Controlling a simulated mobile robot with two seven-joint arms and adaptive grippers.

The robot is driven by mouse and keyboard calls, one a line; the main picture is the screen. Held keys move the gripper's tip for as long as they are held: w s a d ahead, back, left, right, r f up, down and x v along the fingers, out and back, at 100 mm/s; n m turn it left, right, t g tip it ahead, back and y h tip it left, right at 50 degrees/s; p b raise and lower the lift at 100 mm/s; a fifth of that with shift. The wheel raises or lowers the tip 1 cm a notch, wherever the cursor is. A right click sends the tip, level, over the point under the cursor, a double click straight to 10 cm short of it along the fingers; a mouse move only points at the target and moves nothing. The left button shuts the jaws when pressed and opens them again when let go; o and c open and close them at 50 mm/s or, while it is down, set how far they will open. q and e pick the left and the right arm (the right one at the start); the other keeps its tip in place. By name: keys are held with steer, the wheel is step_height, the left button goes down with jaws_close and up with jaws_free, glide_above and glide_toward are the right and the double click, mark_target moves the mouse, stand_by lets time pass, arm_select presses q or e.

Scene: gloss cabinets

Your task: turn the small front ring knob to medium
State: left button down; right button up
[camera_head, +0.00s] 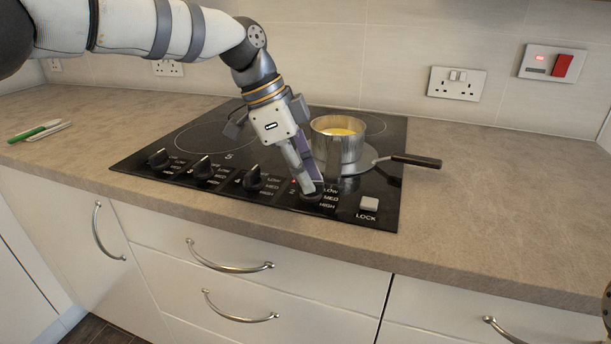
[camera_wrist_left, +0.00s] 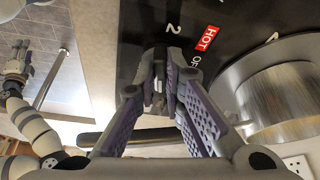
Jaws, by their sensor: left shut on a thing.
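My left gripper (camera_head: 311,188) reaches down to the rightmost dark knob (camera_head: 312,198) on the front strip of the black hob (camera_head: 140,169). It is shut on this knob, and its fingers hide most of it. The wrist view shows the fingers (camera_wrist_left: 160,80) around the knob beside a white "2" and a red HOT label (camera_wrist_left: 207,38). LOW, MED and HIGH (camera_head: 328,197) are printed to the knob's right in the head view. The pointer is hidden, so I cannot tell its setting. My right gripper (camera_wrist_left: 17,62) shows small in the wrist view; its opening is unclear.
A metal pan (camera_head: 338,158) with yellow contents stands just behind the gripper, its dark handle (camera_head: 415,160) pointing right. Three other knobs (camera_head: 203,168) line up to the left. A LOCK button (camera_head: 369,203) is at the right. The worktop (camera_head: 480,215) right of the hob is clear.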

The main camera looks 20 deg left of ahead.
arm_select(q)
steer(key=shift+m, duration=0.6)
arm_select(e)
steer(key=shift+s+f, duration=0.25)
arm_select(q)
steer(key=c, duration=1.7)
jaws_free()
steer(key=v, duration=1.2)
steer(key=shift+w+a+f, duration=0.1)
steer(key=shift+w+a, duration=0.05)
steer(key=shift+w, duration=0.05)
